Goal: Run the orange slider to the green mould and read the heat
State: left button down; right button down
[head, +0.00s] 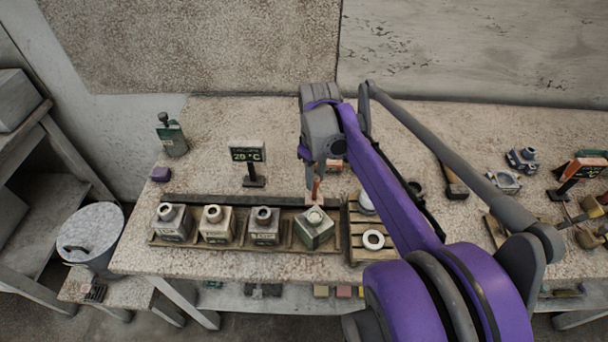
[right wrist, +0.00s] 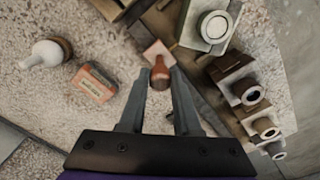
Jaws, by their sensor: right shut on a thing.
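The orange slider (head: 316,188) stands at the right end of the dark rail behind the row of moulds. It also shows in the right wrist view (right wrist: 160,74), upright between the fingers. My right gripper (right wrist: 159,84) is shut on it. The green mould (head: 313,230) is the rightmost in the row, just in front of the slider; its pale round top shows in the right wrist view (right wrist: 212,24). The heat display (head: 247,153) stands behind the rail, left of the slider, and reads 20 °C. My left gripper is not in view.
Three greyish moulds (head: 213,224) stand left of the green one in a wooden tray. A slatted pallet with a white ring (head: 373,240) is to the right. An orange block (right wrist: 92,84) lies near the gripper.

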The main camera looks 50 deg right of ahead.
jog(key=c, duration=0.6)
grip_release()
jog(key=shift+r, duration=0.15)
notch_tip(320, 180, up, 11)
jog(key=shift+f+p, duration=0.2)
jog(key=shift+p, duration=0.2)
